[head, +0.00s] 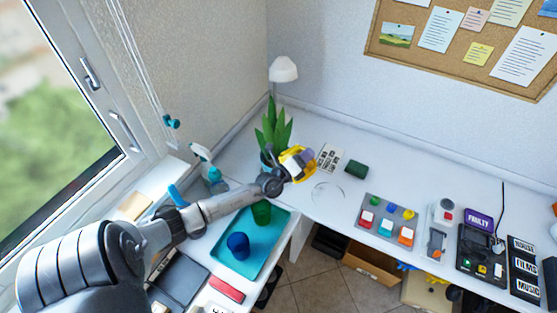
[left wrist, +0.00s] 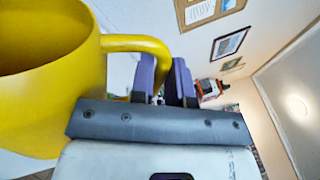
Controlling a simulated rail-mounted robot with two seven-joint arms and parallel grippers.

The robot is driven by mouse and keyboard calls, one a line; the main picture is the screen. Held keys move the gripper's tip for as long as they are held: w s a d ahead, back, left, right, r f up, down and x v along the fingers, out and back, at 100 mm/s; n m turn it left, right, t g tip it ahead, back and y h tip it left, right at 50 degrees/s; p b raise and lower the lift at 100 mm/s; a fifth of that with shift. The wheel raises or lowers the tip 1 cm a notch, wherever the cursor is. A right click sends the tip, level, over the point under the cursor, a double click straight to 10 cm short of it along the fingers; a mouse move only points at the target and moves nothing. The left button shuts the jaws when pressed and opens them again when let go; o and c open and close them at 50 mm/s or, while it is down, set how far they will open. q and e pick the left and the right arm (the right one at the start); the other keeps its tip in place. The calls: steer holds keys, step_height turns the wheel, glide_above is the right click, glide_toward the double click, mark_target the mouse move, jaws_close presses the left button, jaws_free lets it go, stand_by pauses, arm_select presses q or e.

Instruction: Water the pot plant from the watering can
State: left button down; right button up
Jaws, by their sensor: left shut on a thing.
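The yellow watering can (head: 287,157) is beside the pot plant (head: 275,130), in front of its leaves' lower right side. My left gripper (head: 306,161), with purple fingers, is shut on the can's handle. In the left wrist view the can's body (left wrist: 50,75) fills the left side, and its handle (left wrist: 135,43) runs to the left gripper's fingers (left wrist: 162,80). The plant's teal pot (head: 265,161) is partly hidden behind the can and my arm. The can's spout is not clearly seen, and I cannot tell whether water flows. My right gripper is not in view.
A white lamp (head: 284,70) stands behind the plant. A teal tray (head: 277,238) with a blue cup (head: 238,246) and a green cup (head: 261,212) lies below my arm. A teal spray bottle (head: 207,167) stands left. A dark green block (head: 356,169) and a button board (head: 388,220) lie right.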

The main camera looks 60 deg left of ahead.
mark_target(312, 165)
arm_select(q)
steer(key=shift+a+r+n, duration=0.1)
steer(key=shift+a+n, duration=0.2)
stand_by(0.4)
steer(key=shift+s+a+n, duration=0.15)
steer(key=shift+a+n, duration=0.05)
steer(key=shift+n, duration=0.1)
steer(key=shift+a+y, duration=0.1)
steer(key=shift+y, duration=0.3)
stand_by(0.6)
stand_by(0.8)
steer(key=w+d+f+m+h+b, duration=0.1)
steer(key=w+d+f+m+b, duration=0.1)
steer(key=d+f+m, duration=0.4)
step_height(312, 165, down, 2)
steer(key=shift+d+f+m+g+b, duration=0.1)
steer(key=shift+d+m+g+b, duration=0.25)
steer(key=shift+m+b, duration=0.5)
steer(key=shift+a, duration=0.1)
stand_by(0.8)
